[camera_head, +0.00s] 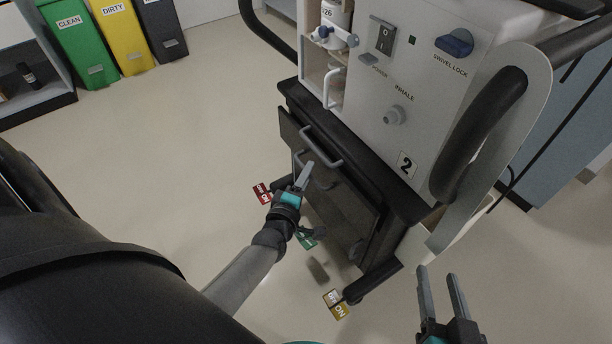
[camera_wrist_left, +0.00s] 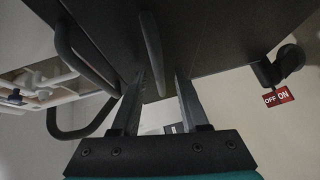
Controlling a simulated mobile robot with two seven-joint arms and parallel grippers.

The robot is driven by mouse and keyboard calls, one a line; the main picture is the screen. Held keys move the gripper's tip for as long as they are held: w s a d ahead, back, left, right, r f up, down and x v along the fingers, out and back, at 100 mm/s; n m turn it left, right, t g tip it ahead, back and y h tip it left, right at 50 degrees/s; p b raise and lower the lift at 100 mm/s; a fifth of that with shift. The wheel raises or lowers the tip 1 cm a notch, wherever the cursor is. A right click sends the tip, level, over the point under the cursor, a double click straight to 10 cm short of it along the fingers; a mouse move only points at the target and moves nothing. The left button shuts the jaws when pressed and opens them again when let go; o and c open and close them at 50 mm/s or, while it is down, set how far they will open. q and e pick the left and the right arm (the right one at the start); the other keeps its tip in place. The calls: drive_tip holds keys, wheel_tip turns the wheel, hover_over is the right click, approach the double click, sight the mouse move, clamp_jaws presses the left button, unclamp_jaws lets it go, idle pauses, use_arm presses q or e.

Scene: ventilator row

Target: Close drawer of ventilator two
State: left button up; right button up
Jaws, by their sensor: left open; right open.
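Ventilator two (camera_head: 365,110) is a pale cabinet with a "2" label, above a dark base. Its dark drawer front (camera_head: 350,190) stands a little out from the base. A grey bar handle (camera_head: 320,150) runs across the upper part of the front, and a second bar shows lower, partly hidden by my gripper. My left gripper (camera_head: 304,176) is at the front, just below the upper handle. In the left wrist view my left gripper (camera_wrist_left: 160,75) is open, with a grey bar (camera_wrist_left: 152,50) between its fingers; contact is unclear. My right gripper (camera_head: 441,272) is open and empty at lower right.
Red (camera_head: 262,194), green (camera_head: 306,238) and yellow (camera_head: 335,303) tags sit low around the base, with pedals nearby. A black curved handle (camera_head: 480,135) is at the right. Bins (camera_head: 75,40) stand at the upper left. The floor at left is clear.

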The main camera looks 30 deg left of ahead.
use_arm(q)
drive_tip(key=shift+c, duration=0.2)
clamp_jaws()
idle(1.1)
